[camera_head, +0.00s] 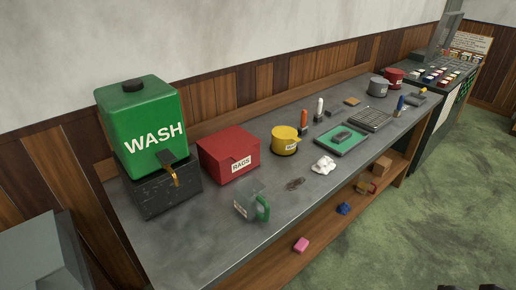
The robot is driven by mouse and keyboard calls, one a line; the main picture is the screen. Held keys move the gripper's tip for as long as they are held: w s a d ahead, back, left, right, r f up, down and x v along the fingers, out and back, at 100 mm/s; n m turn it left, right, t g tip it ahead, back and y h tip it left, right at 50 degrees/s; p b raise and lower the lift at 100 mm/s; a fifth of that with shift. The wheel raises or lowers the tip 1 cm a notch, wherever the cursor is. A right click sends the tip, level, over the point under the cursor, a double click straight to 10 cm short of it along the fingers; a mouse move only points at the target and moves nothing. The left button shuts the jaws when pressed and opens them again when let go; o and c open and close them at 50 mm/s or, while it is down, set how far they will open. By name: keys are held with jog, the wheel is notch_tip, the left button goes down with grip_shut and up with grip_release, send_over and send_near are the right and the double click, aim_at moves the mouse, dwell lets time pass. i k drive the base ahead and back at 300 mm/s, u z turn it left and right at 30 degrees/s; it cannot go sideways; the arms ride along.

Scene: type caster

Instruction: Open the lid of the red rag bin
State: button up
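The red rag bin (222,147) is a squat box with a white label reading RAGS on its front. It stands on the grey workbench toward the left, just right of the green wash tank. Its red lid lies flat on top and looks shut, with a small tab dipping over the front edge above the label. No hand or tool touches it. I cannot make out my gripper in this view.
The green WASH tank (140,112) with its brass tap stands on a dark stone block (165,198). A clear jug with a green handle (252,204) stands in front of the bin. A yellow pot (284,139) is to its right. The green floor (440,190) before the bench is open.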

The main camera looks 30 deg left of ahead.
aim_at(234, 143)
jog(key=i, duration=0.9)
jog(key=u, duration=2.95)
